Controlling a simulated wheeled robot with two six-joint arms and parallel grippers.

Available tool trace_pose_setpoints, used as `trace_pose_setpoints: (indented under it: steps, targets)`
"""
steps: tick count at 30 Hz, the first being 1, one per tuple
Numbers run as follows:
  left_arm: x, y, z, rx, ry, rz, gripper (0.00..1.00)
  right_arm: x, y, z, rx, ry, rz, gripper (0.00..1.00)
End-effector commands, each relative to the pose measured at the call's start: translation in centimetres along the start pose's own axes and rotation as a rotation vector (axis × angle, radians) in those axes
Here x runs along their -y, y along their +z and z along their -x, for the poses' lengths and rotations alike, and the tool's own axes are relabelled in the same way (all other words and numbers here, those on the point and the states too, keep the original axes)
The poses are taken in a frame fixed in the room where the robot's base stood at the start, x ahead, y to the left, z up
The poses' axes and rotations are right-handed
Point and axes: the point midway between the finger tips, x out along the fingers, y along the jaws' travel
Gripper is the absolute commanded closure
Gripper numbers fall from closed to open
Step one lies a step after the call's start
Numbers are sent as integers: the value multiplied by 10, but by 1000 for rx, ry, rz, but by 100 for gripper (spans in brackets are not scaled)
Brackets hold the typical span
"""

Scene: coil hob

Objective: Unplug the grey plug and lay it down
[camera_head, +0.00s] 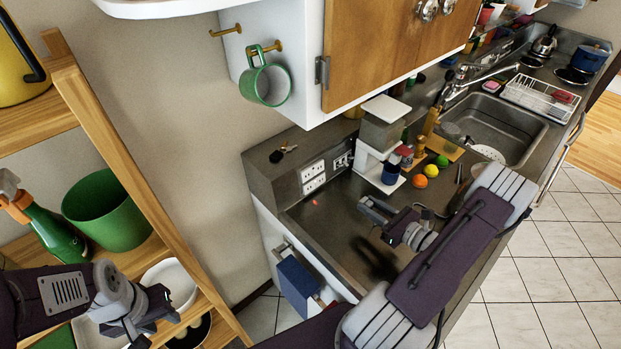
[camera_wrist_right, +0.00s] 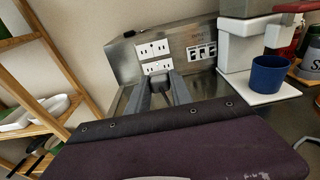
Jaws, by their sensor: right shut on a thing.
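My right gripper (camera_head: 368,208) is over the counter, in front of the wall sockets (camera_head: 313,177). It also shows in the right wrist view (camera_wrist_right: 160,82), its two grey fingers pointing at the lower socket (camera_wrist_right: 157,67). It is shut on a small grey thing, which I take to be the grey plug; the fingers mostly hide it. In the head view the gripper is apart from the sockets, and no plug shows in their visible faces. My left gripper (camera_head: 152,313) is by the wooden shelf, its jaws apart and empty.
A white coffee machine (camera_head: 382,125) with a blue cup (camera_head: 390,174) stands behind the right gripper. An orange (camera_head: 420,181) and a lemon (camera_head: 431,170) lie beyond it. Keys (camera_head: 284,153) lie on the ledge. The counter (camera_head: 325,225) below the sockets is mostly clear.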

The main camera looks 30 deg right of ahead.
Motion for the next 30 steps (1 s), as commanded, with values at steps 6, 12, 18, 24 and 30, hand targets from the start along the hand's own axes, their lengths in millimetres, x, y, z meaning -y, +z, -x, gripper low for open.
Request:
trace_pose_setpoints:
  steps: [6,12,18,24,30]
  targets:
    - [0,0,0,0,0,0,64,1,0,4,0,1,0,100]
    - [0,0,4,0,0,0,64,1,2,4,-9,1,0,100]
    - [0,-2,18,0,0,0,64,1,7,4,-58,1,0,100]
    - [-1,-3,30,0,0,0,64,1,11,4,-108,1,1,100]
    - [-1,-4,43,0,0,0,64,1,14,5,-160,1,1,100]
